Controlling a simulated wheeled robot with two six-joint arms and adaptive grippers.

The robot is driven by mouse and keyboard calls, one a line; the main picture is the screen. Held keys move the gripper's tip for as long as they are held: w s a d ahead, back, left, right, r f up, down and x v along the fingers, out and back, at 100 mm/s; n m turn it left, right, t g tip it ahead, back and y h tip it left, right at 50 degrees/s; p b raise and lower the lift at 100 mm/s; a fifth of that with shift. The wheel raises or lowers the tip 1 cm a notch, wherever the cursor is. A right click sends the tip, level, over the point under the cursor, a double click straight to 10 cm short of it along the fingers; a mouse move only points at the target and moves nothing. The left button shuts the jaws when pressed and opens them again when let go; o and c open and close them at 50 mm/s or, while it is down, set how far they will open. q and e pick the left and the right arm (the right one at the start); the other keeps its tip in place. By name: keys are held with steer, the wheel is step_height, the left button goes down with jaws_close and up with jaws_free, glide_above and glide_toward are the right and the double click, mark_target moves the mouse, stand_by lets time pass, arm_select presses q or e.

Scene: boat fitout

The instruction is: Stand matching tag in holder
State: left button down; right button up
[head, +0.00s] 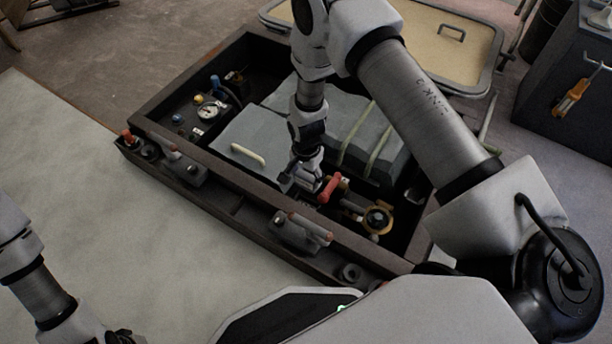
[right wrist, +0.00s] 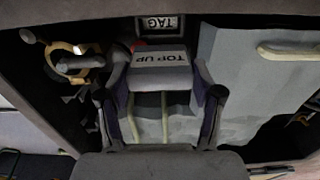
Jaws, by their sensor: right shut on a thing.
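In the right wrist view a grey tag (right wrist: 158,76) with the words "TOP UP" on its top face sits between the two fingers of my right gripper (right wrist: 160,95), which is shut on it. Just beyond the tag is a dark holder (right wrist: 157,22) with a "TAG" label; I cannot tell if the tag touches it. In the head view my right gripper (head: 303,183) reaches down into the dark-framed compartment, beside a red handle (head: 329,188). The tag is hard to make out there.
The dark frame (head: 222,203) surrounds grey boxes (head: 262,137) with a cream handle and pale straps. A gauge (head: 208,112) stands left, a brass valve (head: 376,218) right. Latches line the front rim. A cream-topped tray (head: 425,50) lies behind.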

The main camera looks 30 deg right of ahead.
steer(key=shift+f+b, duration=4.2)
steer(key=shift+f, duration=1.6)
steer(key=o, duration=1.2)
step_height(320, 180, up, 12)
steer(key=shift+r, duration=0.1)
